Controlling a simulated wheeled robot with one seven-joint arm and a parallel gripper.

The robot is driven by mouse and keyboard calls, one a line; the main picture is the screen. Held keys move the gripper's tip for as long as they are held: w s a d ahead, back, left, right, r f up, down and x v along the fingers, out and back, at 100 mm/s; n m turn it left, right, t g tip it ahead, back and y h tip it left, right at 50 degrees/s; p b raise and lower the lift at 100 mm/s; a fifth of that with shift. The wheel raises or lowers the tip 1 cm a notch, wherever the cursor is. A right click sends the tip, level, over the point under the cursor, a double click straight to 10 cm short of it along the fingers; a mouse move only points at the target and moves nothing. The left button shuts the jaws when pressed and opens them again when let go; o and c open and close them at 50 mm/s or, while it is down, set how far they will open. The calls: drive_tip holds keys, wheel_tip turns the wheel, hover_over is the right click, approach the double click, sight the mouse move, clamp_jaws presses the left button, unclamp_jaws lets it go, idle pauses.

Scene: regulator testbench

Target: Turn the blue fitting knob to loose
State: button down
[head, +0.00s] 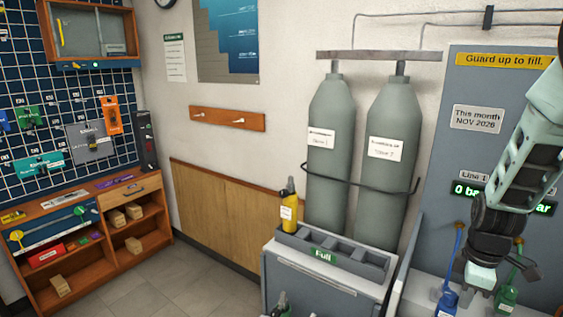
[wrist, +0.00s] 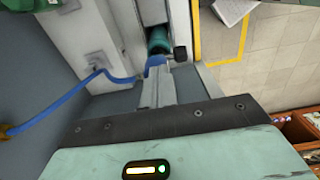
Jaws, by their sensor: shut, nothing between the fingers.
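My gripper (wrist: 157,80) is shut and empty in the wrist view, its fingertips close to a blue fitting (wrist: 156,61). I cannot tell whether they touch it. A blue hose (wrist: 98,75) runs to the fitting from the left. A teal cylinder (wrist: 158,40) sits just beyond it, and a small dark knob (wrist: 180,53) lies to its right. In the head view a blue bottle-like part (head: 447,299) with a white label stands at the lower right, left of my gripper's light housing (head: 480,275). The fingertips are not clear there.
A green part (head: 507,297) with a label stands right of my gripper. Behind is a grey panel (head: 480,150) with a lit green display. Two grey cylinders (head: 330,200) stand left of it. A grey cabinet (head: 325,285) holds a yellow bottle (head: 289,212) on top.

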drive_tip(key=shift+w+a, duration=0.2)
drive_tip(key=shift+w, duration=0.1)
idle(0.4)
drive_tip(key=shift+w+d, duration=0.15)
drive_tip(key=shift+d, duration=0.1)
drive_tip(key=shift+w+d, duration=0.15)
drive_tip(key=shift+w, duration=0.3)
idle(0.5)
drive_tip(key=shift+d, duration=0.2)
wheel_tip(320, 180, up, 6)
drive_tip(key=p, duration=0.4)
drive_tip(key=shift+d, duration=0.2)
drive_tip(key=shift+s+d, duration=0.1)
drive_tip(key=shift+d, duration=0.05)
idle(0.4)
